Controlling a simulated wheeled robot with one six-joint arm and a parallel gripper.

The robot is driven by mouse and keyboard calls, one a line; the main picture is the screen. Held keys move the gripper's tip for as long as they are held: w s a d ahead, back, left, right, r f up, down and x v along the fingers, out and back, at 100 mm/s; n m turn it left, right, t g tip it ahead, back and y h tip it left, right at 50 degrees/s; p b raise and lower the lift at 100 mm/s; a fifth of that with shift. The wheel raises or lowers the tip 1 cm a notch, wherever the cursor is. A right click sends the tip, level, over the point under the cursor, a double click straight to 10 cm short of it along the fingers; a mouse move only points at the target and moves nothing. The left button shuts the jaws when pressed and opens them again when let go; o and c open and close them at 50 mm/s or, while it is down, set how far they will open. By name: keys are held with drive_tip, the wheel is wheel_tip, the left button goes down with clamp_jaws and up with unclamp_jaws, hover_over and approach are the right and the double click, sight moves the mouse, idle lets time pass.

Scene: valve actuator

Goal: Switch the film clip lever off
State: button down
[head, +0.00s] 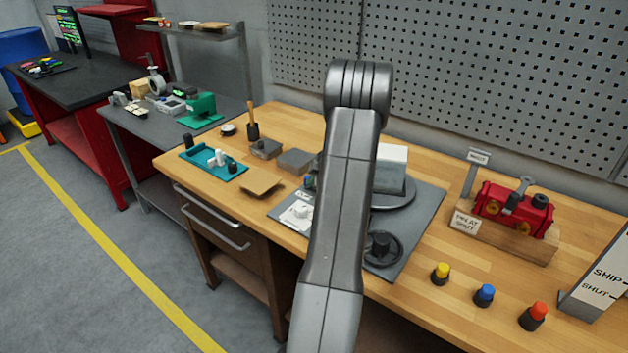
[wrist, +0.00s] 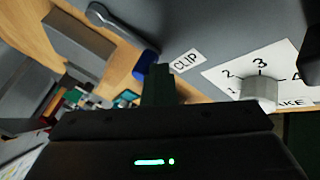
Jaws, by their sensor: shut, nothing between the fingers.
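The film clip lever (wrist: 122,30) shows in the wrist view as a thin grey bar with a rounded end at upper left and a blue part (wrist: 145,66) at its lower right end. A white CLIP label (wrist: 187,61) lies just right of it on the grey plate. My gripper (wrist: 160,75) is shut and empty, its dark fingertips beside the blue part and the label; I cannot tell whether they touch the lever. In the head view a small blue part (head: 309,181) shows left of my arm, which hides my gripper and much of the plate.
A white dial card (wrist: 235,75) with a light grey knob (wrist: 260,90) is right of the label.

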drive_tip(key=shift+w+a+r+m+p, duration=0.15)
drive_tip(key=shift+w+r+m+p, duration=0.05)
drive_tip(key=shift+m+p, duration=0.15)
drive_tip(key=shift+w+r, duration=0.1)
